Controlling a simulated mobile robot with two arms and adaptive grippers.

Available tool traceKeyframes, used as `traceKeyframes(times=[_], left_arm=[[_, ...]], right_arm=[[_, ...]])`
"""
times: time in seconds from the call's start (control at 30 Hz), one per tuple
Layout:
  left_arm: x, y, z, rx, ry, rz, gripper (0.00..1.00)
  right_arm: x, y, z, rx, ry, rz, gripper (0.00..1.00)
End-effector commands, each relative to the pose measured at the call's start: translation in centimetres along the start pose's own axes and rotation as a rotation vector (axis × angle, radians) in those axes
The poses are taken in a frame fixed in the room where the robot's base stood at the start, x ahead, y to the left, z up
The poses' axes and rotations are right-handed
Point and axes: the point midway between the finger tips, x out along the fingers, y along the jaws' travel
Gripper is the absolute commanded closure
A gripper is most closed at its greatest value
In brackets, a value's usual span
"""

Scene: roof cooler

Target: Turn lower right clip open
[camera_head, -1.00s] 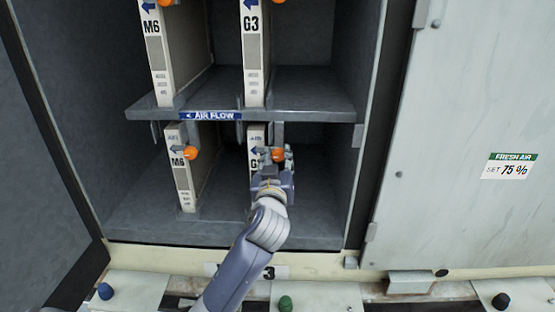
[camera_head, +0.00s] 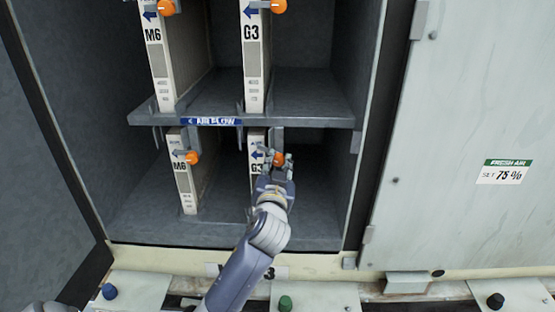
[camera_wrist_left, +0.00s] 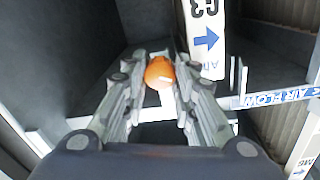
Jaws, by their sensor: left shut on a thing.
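The lower right clip has an orange knob (camera_head: 277,158) in front of the lower right G3 filter (camera_head: 257,178). My left gripper (camera_head: 276,160) reaches up from below and is shut on this knob, with a finger on each side. In the left wrist view the orange knob (camera_wrist_left: 160,73) sits between the two fingertips (camera_wrist_left: 160,62). The G3 label and blue arrow show beside it, partly covered by my fingers in the head view. My right gripper is not in view.
The lower left M6 filter (camera_head: 186,180) has its own orange knob (camera_head: 193,158). The shelf edge with the AIR FLOW label (camera_head: 212,121) runs above. Upper M6 (camera_head: 155,60) and G3 (camera_head: 254,65) filters stand over it. Free room lies right of the lower G3 filter.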

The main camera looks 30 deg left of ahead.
Motion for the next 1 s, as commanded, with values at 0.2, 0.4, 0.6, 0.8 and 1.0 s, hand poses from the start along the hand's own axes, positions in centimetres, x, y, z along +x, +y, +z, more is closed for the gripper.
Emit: traceKeyframes(times=[0.2,0.4,0.6,0.8,1.0], left_arm=[[0.0,-0.1,-0.4,0.206,-0.009,-0.001,0.98],[0.0,0.0,-0.5,0.397,-0.015,-0.002,0.98],[0.0,0.0,-0.4,0.588,-0.023,-0.003,0.98],[0.0,0.1,-0.5,0.772,-0.03,-0.005,0.98],[0.0,0.1,-0.4,0.929,-0.036,-0.006,0.98]], right_arm=[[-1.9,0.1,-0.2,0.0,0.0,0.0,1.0],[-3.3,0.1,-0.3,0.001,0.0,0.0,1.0],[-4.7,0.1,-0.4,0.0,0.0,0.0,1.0],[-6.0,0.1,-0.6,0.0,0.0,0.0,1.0],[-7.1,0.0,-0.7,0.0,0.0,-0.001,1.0]])
